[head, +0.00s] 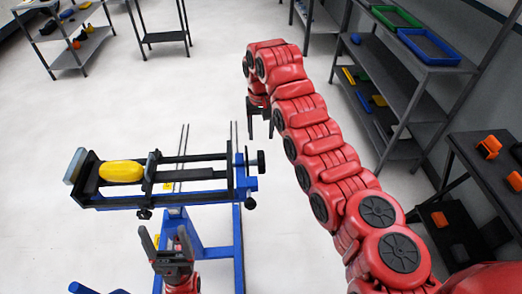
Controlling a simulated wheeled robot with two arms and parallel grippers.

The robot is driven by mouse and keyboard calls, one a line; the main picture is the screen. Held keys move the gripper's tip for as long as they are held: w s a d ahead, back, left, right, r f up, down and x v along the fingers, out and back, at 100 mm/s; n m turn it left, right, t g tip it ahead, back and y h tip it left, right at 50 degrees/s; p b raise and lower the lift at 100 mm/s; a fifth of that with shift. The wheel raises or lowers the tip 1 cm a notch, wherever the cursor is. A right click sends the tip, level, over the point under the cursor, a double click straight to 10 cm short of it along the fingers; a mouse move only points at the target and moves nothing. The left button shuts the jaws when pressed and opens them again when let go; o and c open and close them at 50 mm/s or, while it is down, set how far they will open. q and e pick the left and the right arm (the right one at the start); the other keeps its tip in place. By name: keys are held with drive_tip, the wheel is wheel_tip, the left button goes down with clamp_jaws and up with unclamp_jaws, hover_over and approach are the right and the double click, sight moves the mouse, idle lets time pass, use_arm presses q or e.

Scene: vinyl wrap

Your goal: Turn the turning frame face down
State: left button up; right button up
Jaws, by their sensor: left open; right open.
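The turning frame (205,157) has black rails lying roughly level on a blue stand (238,240). A yellow rounded piece (121,171) lies on its left part, and a grey end plate (75,166) stands at its left end. Black knobs (256,167) show at its right end. My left gripper (164,237) is open and empty, fingers up, just below the frame's near rail in the picture. My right gripper (261,134) is open and empty, fingers down, above and right of the frame's right end in the picture. Whether either gripper touches the frame cannot be told.
Shelves with blue (429,46) and green (396,16) trays stand at the right. A dark rack (470,160) with orange items is at the lower right. Another shelf (75,42) and a small dark table (165,36) stand at the back left. White floor around the frame is clear.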

sight(261, 154)
wheel_tip(261, 154, down, 9)
drive_tip(key=p, duration=0.2)
drive_tip(key=shift+r+p, duration=0.1)
drive_tip(key=shift+p, duration=0.2)
drive_tip(key=shift+f, duration=0.4)
clamp_jaws()
idle(0.8)
